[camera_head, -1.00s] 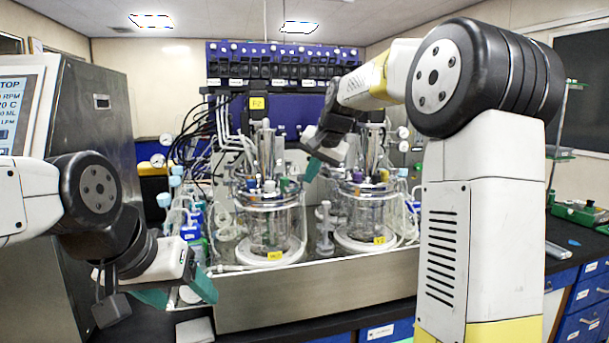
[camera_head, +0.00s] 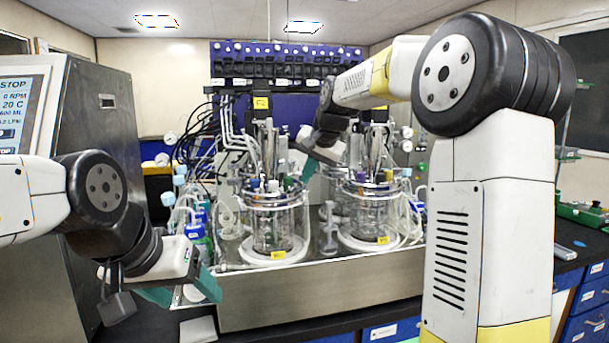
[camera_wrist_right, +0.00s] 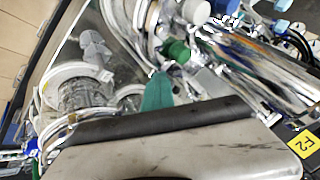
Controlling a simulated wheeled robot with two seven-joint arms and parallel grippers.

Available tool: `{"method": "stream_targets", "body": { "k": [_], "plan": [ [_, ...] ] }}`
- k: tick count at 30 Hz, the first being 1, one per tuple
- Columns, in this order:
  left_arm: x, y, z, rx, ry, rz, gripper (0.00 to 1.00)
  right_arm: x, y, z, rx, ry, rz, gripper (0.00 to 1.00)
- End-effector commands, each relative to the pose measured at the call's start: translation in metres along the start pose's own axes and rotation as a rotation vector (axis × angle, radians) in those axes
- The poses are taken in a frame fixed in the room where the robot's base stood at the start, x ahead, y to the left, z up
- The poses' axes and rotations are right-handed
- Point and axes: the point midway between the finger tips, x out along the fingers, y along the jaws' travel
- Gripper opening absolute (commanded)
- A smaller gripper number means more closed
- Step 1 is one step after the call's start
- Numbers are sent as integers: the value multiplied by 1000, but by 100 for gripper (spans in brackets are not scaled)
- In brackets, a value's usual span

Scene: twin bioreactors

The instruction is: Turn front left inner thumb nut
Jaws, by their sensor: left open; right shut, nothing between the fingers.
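The left bioreactor (camera_head: 277,228) is a glass vessel with a metal head plate crowded with ports, tubes and coloured caps. The front left inner thumb nut is too small to pick out. My right gripper (camera_head: 308,168) is shut and empty, its teal fingertip just right of the left vessel's head plate, slightly above it. In the right wrist view the teal fingertips (camera_wrist_right: 157,92) point at a green cap (camera_wrist_right: 178,52); contact cannot be told. My left gripper (camera_head: 184,292) is open and empty, low in front of the steel tray, left of the vessel.
The right bioreactor (camera_head: 368,218) stands close beside the left one, with a grey fitting (camera_head: 330,225) between them. A steel tray (camera_head: 330,285) holds both. Tubes and blue-capped bottles (camera_head: 196,218) crowd the left side. A steel cabinet with a screen (camera_head: 100,130) stands at far left.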

Motion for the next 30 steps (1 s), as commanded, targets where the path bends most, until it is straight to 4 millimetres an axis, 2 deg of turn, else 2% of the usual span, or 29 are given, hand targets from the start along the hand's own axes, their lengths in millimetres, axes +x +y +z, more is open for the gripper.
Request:
{"method": "stream_targets", "body": {
  "k": [1,8,30],
  "plan": [
    [0,0,0,0,0,0,68,2,-6,3,-4,-4,-8,0],
    [0,0,0,0,0,0,68,3,-10,5,-4,-6,-10,0],
    [0,0,0,0,0,0,68,8,-4,4,-1,-15,2,0]
  ]
}}
